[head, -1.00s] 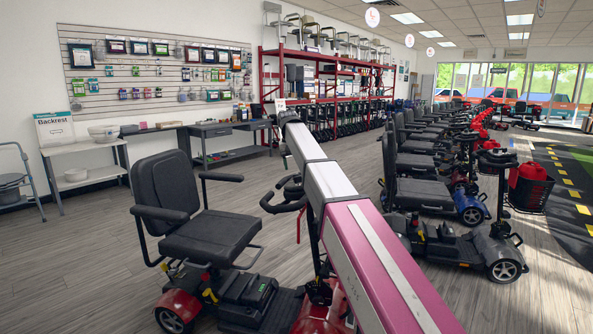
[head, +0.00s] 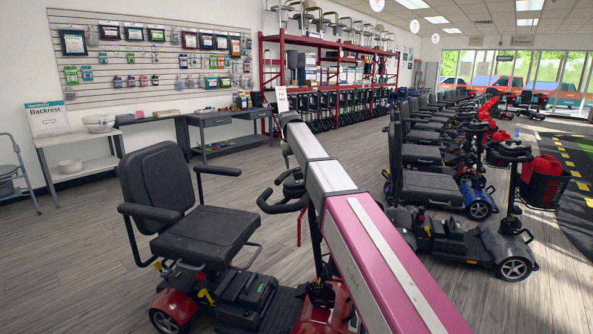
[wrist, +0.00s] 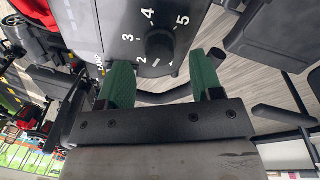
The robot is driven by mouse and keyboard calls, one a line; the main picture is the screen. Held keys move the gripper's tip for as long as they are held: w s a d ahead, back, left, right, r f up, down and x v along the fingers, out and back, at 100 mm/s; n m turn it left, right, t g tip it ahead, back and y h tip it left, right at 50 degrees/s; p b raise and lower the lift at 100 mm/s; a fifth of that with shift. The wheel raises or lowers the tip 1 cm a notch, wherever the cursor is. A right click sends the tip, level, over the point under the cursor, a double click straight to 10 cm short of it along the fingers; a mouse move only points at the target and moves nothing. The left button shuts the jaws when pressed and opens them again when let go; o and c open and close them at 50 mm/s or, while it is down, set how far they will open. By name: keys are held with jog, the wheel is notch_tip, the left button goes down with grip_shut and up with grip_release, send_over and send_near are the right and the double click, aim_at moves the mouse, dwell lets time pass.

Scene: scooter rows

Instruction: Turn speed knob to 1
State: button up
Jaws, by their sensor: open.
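The black speed knob (wrist: 160,45) shows in the wrist view on a dark grey panel (wrist: 108,22) with white numerals 2, 3, 4 and 5 around it. A small white mark shows at the knob's lower edge, near the 2; whether it is the pointer I cannot tell. My gripper (wrist: 161,62) is open, with one green finger on each side below the knob, apart from it and holding nothing. In the head view the red scooter (head: 180,305) stands with its black seat on the left. My arm hides much of its tiller, and the knob is not visible there.
A row of parked scooters (head: 425,185) stands on the right. A table (head: 95,160) and a grey workbench (head: 232,118) line the left wall, with a red rack (head: 325,75) behind. Bare floor (head: 70,270) lies left of the red scooter.

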jog(key=shift+d+f, duration=0.2)
jog(key=shift+f, duration=1.25)
jog(key=c, duration=0.9)
jog(key=shift+c, duration=0.2)
jog(key=shift+n, duration=0.3)
jog(key=n, duration=0.4)
jog(key=shift+n, duration=2.2)
